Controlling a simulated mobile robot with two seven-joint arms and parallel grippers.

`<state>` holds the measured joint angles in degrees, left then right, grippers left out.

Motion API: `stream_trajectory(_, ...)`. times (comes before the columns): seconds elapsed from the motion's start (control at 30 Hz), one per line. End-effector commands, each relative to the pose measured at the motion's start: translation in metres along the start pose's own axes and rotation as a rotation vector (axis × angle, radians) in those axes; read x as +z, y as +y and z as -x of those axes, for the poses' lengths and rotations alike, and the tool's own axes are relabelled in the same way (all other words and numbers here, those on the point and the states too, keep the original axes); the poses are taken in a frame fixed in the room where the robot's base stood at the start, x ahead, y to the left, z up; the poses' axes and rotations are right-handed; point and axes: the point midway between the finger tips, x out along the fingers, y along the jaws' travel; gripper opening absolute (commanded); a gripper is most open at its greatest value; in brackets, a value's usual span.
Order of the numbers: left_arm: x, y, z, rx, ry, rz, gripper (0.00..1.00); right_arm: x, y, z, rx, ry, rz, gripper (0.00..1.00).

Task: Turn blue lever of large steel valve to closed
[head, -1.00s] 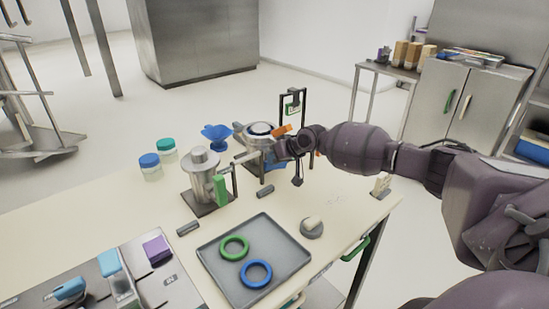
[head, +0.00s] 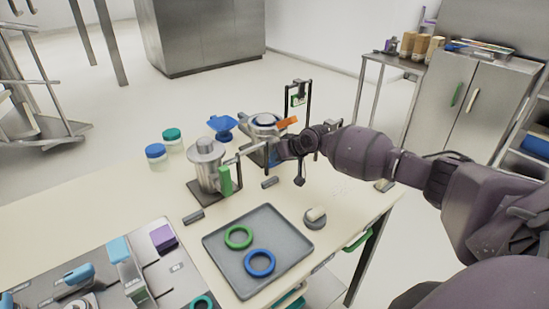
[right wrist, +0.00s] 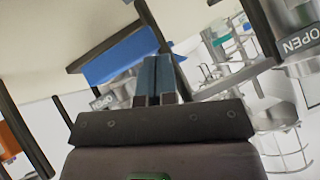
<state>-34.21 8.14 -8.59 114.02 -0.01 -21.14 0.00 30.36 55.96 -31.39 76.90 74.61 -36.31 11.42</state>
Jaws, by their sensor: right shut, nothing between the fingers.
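My left gripper is not in view.
A second steel vessel (head: 206,165) with a green lever (head: 225,180) stands to the left. A grey tray (head: 222,262) holds a green and a blue ring.

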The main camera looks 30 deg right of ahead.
Motion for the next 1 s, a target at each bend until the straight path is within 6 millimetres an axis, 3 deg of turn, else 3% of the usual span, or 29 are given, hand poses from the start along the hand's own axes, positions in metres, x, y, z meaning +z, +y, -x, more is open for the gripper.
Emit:
stream_trajectory(0.3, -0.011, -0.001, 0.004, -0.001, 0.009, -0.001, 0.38, -0.001, 0.0, 0.059, 0.002, 0.001, 0.002, 0.0)
stream_trajectory(0.5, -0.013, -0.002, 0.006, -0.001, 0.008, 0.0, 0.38, 0.0, 0.0, 0.085, 0.001, 0.001, 0.002, 0.0)
stream_trajectory(1.0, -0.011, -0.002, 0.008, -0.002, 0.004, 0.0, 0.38, 0.0, -0.001, 0.095, 0.0, 0.001, 0.001, 0.0)
